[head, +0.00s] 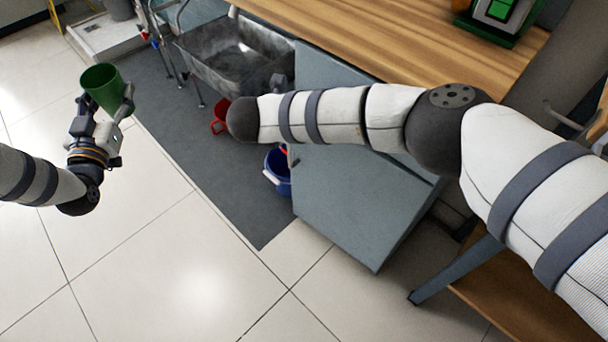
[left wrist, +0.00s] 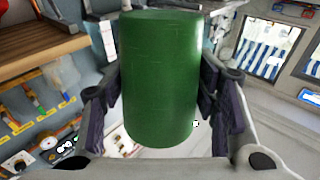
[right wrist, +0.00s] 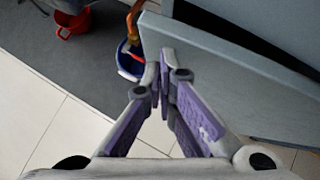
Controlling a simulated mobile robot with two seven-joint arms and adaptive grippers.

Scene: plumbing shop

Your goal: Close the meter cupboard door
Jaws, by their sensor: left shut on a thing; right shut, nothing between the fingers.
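The meter cupboard door (head: 345,200) is a flat grey-blue panel below the wooden worktop, partly covered by my right arm. It appears to stand open; in the right wrist view the door (right wrist: 225,85) shows its upper edge, with a dark space behind. My right gripper (right wrist: 160,75) is shut and empty, its fingertips close to the door's left end; I cannot tell whether they touch. My left gripper (head: 107,97) is shut on a green cup (head: 101,88), held out over the floor at the left. The cup (left wrist: 160,80) fills the left wrist view's middle.
A blue bucket (head: 276,172) stands beside the door's left edge, and a red container (head: 220,115) is farther back. A metal sink (head: 225,65) is beyond. The wooden worktop (head: 390,35) overhangs the cupboard. Tiled floor in front is clear.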

